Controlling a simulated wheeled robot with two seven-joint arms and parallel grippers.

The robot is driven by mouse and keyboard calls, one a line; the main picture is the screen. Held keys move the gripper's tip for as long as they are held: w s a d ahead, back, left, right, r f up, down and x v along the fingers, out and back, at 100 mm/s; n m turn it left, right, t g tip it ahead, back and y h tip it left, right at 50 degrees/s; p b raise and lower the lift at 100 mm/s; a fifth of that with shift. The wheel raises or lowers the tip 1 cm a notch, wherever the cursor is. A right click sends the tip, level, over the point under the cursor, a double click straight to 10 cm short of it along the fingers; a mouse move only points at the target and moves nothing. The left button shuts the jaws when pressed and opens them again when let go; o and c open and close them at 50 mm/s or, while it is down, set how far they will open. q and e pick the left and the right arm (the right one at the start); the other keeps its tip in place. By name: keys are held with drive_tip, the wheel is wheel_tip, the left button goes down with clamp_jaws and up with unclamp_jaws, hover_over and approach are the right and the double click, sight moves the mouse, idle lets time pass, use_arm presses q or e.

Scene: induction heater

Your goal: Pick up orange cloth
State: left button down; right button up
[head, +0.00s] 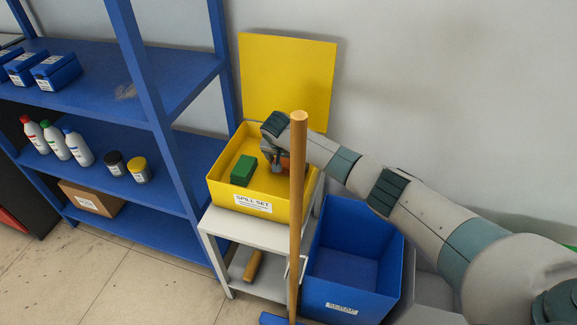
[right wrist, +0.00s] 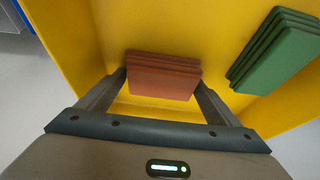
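The orange cloth (right wrist: 163,75) is a folded, reddish-orange stack inside the yellow spill set box (head: 281,210). In the head view the orange cloth (head: 285,163) shows only partly, behind my right gripper and beside the wooden pole. My right gripper (head: 277,168) reaches down into the box. In the right wrist view my right gripper (right wrist: 161,82) is open, with one finger near each side of the orange cloth. I cannot tell whether the fingertips touch it. My left gripper is not in view.
A folded green cloth (head: 243,170) lies left of the orange one in the box. The yellow lid (head: 286,80) stands open behind. A wooden pole (head: 298,220) rises in front. A blue bin (head: 352,245) is to the right, a blue shelf (head: 150,184) to the left.

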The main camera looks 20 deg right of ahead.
sight(288, 161)
drive_tip(key=shift+r, duration=0.1)
wheel_tip(288, 161, up, 9)
drive_tip(key=shift+f+b, duration=0.1)
drive_tip(key=shift+b, duration=0.2)
drive_tip(key=shift+r, duration=0.55)
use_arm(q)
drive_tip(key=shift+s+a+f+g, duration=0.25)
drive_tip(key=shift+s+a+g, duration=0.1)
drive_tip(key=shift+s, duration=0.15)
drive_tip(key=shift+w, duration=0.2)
